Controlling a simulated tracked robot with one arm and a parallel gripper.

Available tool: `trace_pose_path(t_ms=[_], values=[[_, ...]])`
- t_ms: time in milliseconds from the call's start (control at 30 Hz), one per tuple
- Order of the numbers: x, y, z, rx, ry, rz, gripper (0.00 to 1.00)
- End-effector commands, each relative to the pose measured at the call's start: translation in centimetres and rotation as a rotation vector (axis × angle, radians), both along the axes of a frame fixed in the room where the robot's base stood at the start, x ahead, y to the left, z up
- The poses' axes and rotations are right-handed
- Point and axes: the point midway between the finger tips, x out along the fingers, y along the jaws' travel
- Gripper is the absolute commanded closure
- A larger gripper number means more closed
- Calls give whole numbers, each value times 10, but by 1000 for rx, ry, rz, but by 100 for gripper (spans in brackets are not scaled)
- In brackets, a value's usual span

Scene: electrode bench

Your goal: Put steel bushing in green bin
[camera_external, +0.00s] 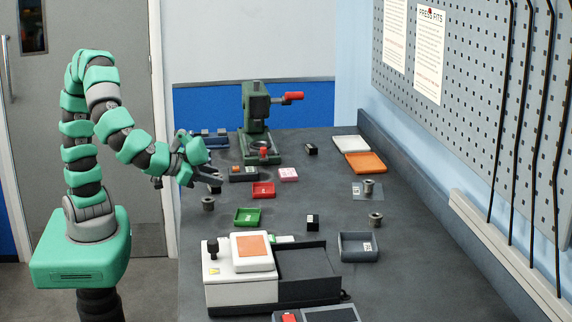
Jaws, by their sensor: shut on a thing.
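My gripper (208,177) is at the left edge of the bench, pointing right and down. It is shut on a small dark grey piece (215,188), which looks like a steel bushing; the fingers hide part of it. Another grey steel bushing (208,203) stands upright on the bench just below and in front of the gripper. Two more bushings are at the right, one (369,186) on a light plate and one (376,219) nearer the front. The small green bin (247,217) lies to the right of and nearer the camera than my gripper, and looks empty.
A red bin (263,190) sits behind the green bin. A green press (257,120) with a red handle stands at the back. A white and orange device (240,270) is at the front, with a grey bin (359,246) to its right. The middle bench is mostly clear.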

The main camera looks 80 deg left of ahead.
Motion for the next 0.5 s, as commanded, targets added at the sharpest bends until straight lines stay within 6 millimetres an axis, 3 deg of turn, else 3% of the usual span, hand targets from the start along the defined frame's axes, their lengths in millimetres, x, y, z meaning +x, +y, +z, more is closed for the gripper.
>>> trace_pose_path(t_ms=[100, 233, 500], values=[[-27, -2, -10, 0, 0, 9, 91], [-48, 1, -16, -1, -2, 27, 91], [-65, 6, -21, -1, -4, 45, 91]])
